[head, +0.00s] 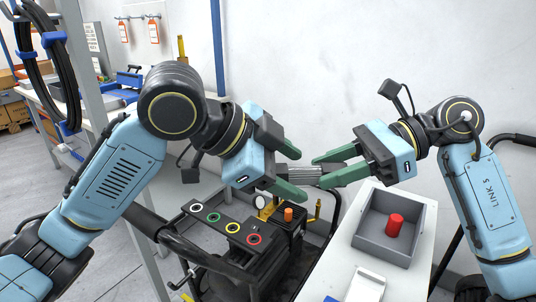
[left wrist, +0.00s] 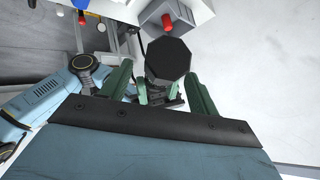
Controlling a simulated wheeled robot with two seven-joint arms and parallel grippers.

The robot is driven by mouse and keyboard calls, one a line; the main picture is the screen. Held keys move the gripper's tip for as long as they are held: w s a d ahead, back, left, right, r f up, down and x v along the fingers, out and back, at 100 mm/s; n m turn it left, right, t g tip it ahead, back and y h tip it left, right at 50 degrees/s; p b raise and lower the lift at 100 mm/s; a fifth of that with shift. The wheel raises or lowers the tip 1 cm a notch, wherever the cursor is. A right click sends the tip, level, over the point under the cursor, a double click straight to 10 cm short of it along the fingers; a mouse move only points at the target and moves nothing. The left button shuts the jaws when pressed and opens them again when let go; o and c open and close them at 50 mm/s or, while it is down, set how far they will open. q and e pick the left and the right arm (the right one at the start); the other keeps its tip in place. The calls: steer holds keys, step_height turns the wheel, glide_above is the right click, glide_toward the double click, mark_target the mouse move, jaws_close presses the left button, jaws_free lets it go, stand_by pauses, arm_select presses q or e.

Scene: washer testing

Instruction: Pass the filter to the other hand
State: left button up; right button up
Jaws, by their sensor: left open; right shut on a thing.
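The filter (head: 302,172) is a grey ribbed cylinder lying roughly level between my two grippers in the head view. My right gripper (head: 322,171) is shut on its right end. My left gripper (head: 299,174) is open, with its green fingers above and below the filter's left part, apart from it as far as I can tell. In the left wrist view a dark eight-sided end of the filter (left wrist: 168,58) faces the camera, between the open left fingers (left wrist: 158,82). The right gripper is partly hidden behind it there.
A grey bin (head: 371,238) with a red cylinder (head: 395,225) stands on the white table (head: 345,255) at right. Below the grippers is a black machine with a panel of coloured rings (head: 232,226) and an orange knob (head: 289,213). A white wall is behind.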

arm_select(q)
steer(key=shift+w+d+f, duration=0.2)
steer(key=shift+d+f, duration=0.15)
steer(key=shift+d, duration=0.05)
steer(key=c, duration=1.1)
arm_select(e)
steer(key=o, duration=1.1)
steer(key=shift+d, duration=0.1)
